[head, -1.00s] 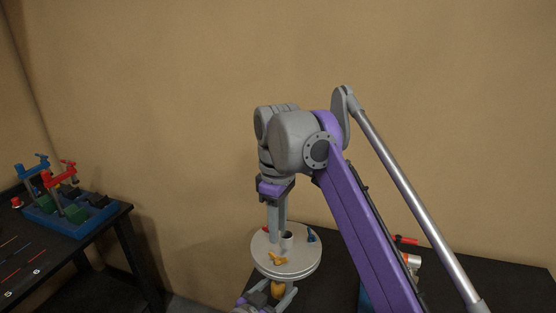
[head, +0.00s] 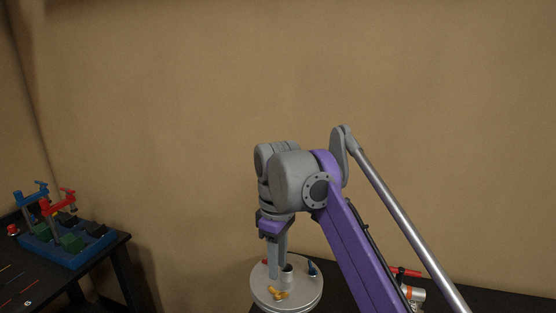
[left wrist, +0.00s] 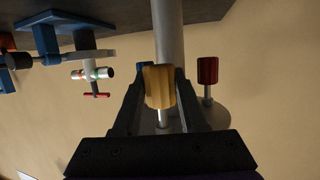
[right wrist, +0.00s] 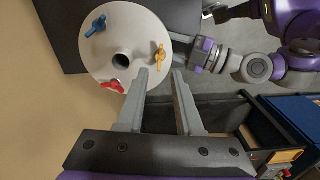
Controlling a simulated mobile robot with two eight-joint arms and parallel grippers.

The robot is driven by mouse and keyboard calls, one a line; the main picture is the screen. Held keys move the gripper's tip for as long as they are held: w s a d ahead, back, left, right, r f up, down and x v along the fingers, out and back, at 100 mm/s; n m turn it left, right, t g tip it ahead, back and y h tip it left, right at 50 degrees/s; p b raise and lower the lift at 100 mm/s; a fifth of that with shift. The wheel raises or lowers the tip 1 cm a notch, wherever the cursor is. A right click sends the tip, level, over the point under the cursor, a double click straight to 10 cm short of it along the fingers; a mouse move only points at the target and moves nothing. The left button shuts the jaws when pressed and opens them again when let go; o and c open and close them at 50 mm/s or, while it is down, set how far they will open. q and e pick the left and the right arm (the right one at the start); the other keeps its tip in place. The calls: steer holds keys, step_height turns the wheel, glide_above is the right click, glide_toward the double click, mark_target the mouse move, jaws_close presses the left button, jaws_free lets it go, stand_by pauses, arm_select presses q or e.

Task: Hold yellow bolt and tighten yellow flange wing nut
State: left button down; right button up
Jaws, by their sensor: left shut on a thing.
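The yellow flange wing nut (right wrist: 160,56) sits on the round white plate (right wrist: 105,72), near its edge; it also shows in the head view (head: 278,294). The yellow bolt's ribbed head (left wrist: 159,86) is between the fingers of my left gripper (left wrist: 160,95), which is shut on it. In the right wrist view, my left arm's end reaches the plate's edge beside the yellow nut. My right gripper (right wrist: 162,76) is open and empty, pointing at the plate with its fingertips just short of the yellow nut. The yellow bolt's thread is hidden in the right wrist view.
A blue wing nut (right wrist: 96,26) and a red wing nut (right wrist: 113,86) sit on the same plate, around a central post (right wrist: 121,61). A red bolt (left wrist: 207,72) hangs beside the yellow one. A blue clamp fixture (head: 70,245) stands on the left table.

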mark_target(278, 289)
steer(key=shift+f, duration=3.2)
jaws_close()
